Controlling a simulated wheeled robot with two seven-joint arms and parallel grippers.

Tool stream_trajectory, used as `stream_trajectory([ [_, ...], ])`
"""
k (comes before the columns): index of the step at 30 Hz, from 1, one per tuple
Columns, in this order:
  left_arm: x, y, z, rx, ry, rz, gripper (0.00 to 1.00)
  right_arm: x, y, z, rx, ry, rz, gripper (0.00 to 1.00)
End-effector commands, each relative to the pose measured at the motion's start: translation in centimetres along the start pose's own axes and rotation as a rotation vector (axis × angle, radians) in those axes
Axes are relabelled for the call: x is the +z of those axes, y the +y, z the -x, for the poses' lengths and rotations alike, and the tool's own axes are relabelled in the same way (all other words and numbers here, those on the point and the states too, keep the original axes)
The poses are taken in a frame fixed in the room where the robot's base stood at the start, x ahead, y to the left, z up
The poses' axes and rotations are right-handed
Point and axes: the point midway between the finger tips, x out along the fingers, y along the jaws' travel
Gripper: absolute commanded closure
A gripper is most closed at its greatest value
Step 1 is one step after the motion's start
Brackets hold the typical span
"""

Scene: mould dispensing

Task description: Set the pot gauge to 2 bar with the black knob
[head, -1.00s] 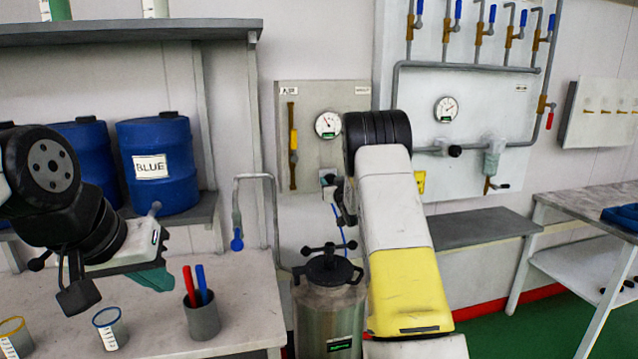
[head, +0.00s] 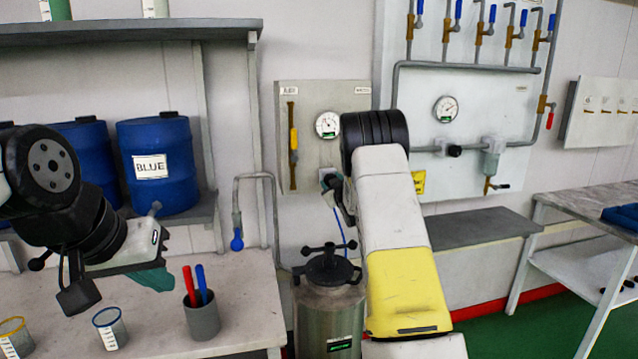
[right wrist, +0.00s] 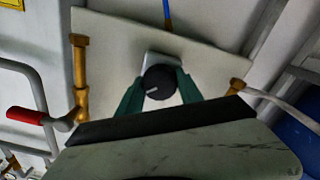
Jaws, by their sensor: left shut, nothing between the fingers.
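The black knob (right wrist: 160,82) is round with a pale pointer mark. It sits on a light panel (right wrist: 205,50) in the right wrist view. My right gripper (right wrist: 161,78) has one green fingertip at each side of the knob; I cannot tell whether they press on it. In the head view my right arm partly hides this spot, and the gripper (head: 332,183) is at the panel below the round white gauge (head: 327,125). The gauge's needle is too small to read surely. The metal pot (head: 328,310) stands below. My left gripper (head: 157,279) is shut and empty above the bench.
The bench (head: 245,305) holds a grey cup (head: 202,318) with red and blue sticks, and two beakers. A blue barrel (head: 157,165) stands on a shelf behind. Another gauge (head: 446,109) is on the right panel. A brass pipe (right wrist: 81,75) is near my right gripper.

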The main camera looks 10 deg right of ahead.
Motion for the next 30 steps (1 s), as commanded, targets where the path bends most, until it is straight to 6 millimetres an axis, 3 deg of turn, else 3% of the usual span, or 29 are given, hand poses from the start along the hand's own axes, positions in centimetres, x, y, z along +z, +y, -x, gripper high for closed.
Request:
stream_trajectory([
  [1,0.0,0.0,0.0,0.000,0.000,0.000,1.00,0.0,-0.1,0.0,-0.001,0.000,-0.001,0.49],
  [3,0.0,0.0,0.0,0.000,0.000,0.000,1.00,0.0,-0.1,0.0,-0.001,0.000,-0.001,0.36],
  [14,0.0,0.0,0.0,0.000,0.000,0.000,1.00,0.0,0.0,0.3,0.000,0.000,-0.002,0.35],
  [30,0.0,0.0,0.0,0.000,0.000,0.000,1.00,0.0,0.0,7.5,0.000,0.000,-0.002,0.35],
])
